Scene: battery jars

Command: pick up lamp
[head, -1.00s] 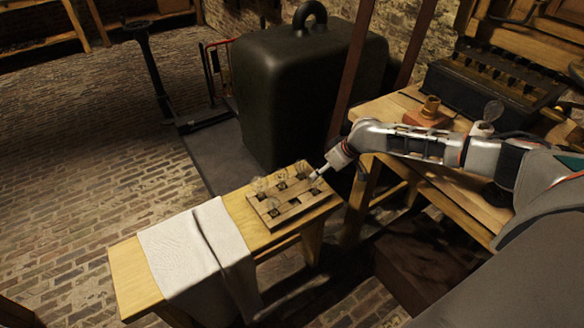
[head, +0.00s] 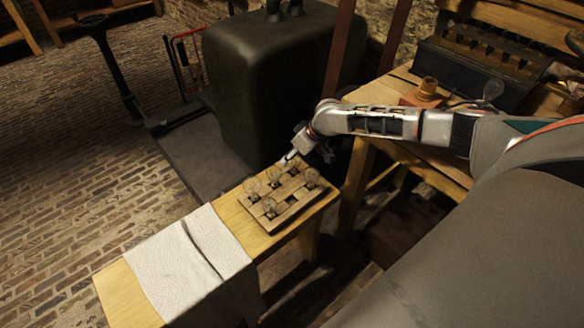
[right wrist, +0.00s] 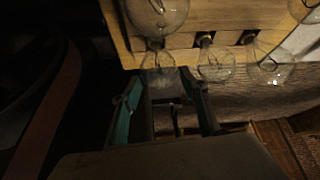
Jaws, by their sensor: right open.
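Several clear glass lamps (head: 311,178) stand in a wooden rack (head: 292,212) on a low bench. My right gripper (head: 289,157) is at the rack's far edge, close to the lamps there. In the right wrist view the right gripper (right wrist: 163,88) is open. One glass lamp (right wrist: 158,72) shows at the mouth between its fingertips; I cannot tell if they touch it. A larger-looking lamp (right wrist: 157,14) is just above it in the picture, and another lamp (right wrist: 215,63) is to the right. My left gripper is not in view.
A white cloth (head: 185,262) drapes over the bench (head: 125,295) left of the rack. A workbench (head: 395,88) with a dark compartmented box (head: 480,70) is at the right.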

